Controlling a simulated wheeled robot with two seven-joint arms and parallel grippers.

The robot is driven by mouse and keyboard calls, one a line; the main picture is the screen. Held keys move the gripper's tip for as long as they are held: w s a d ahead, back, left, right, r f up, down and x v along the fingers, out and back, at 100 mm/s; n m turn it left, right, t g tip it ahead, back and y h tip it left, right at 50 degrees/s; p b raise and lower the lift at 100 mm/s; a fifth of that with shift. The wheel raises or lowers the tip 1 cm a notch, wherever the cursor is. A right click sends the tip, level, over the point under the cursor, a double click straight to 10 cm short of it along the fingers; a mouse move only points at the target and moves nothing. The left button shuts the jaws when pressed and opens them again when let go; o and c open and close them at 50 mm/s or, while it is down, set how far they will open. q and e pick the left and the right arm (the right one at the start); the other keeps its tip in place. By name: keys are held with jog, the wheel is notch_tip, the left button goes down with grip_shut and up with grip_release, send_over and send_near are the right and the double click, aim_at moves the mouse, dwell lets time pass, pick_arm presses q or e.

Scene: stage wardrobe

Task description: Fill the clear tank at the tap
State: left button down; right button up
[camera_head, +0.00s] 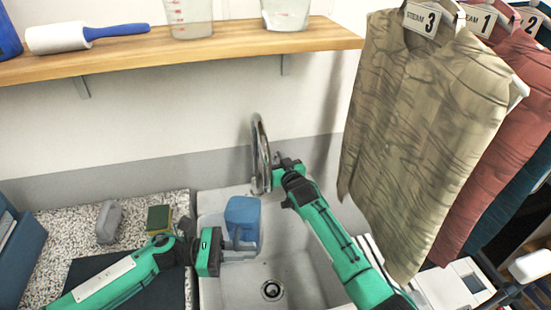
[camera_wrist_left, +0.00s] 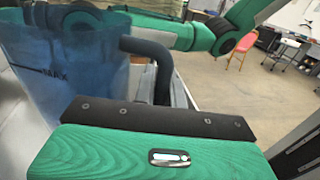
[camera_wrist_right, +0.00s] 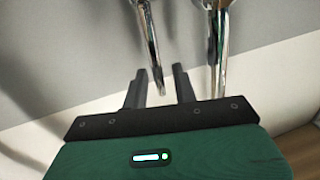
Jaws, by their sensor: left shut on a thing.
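The clear tank (camera_head: 243,219), blue-tinted with a MAX mark in the left wrist view (camera_wrist_left: 62,118), is held upright in the left part of the sink (camera_head: 305,268). My left gripper (camera_head: 228,246) is shut on the tank at its right-wrist-opposite, near side; a dark curved handle (camera_wrist_left: 150,62) shows beside it. The chrome tap (camera_head: 261,150) arches behind the tank. My right gripper (camera_head: 281,164) is at the tap, its fingers apart on either side of a thin chrome rod (camera_wrist_right: 154,65) in the right wrist view. The water level is not clear.
A wooden shelf (camera_head: 190,52) above holds a lint roller (camera_head: 60,37) and clear containers (camera_head: 190,18). Hanging garments (camera_head: 425,120) crowd the right. A sponge (camera_head: 159,218) and a grey object (camera_head: 109,222) sit on the left counter. The sink's drain (camera_head: 272,290) is uncovered.

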grip_shut()
jog(key=shift+s, duration=0.1)
dwell(0.3)
jog(key=shift+s+d+f+n+t+y, duration=0.15)
jog(key=shift+s+f+n+t+y, duration=0.25)
jog(key=shift+s+t, duration=0.45)
jog(key=shift+s+d+f+n+t+y, duration=0.1)
jog(key=shift+s+d+n+t+y, duration=0.1)
jog(key=shift+s+t+y, duration=0.6)
jog(key=shift+s+d+f+n+t+y, duration=0.1)
jog(key=shift+s+f+n+t+y, duration=0.15)
jog(key=shift+s+t, duration=0.6)
jog(key=shift+w+t, duration=0.25)
jog(key=shift+t, duration=0.05)
grip_release()
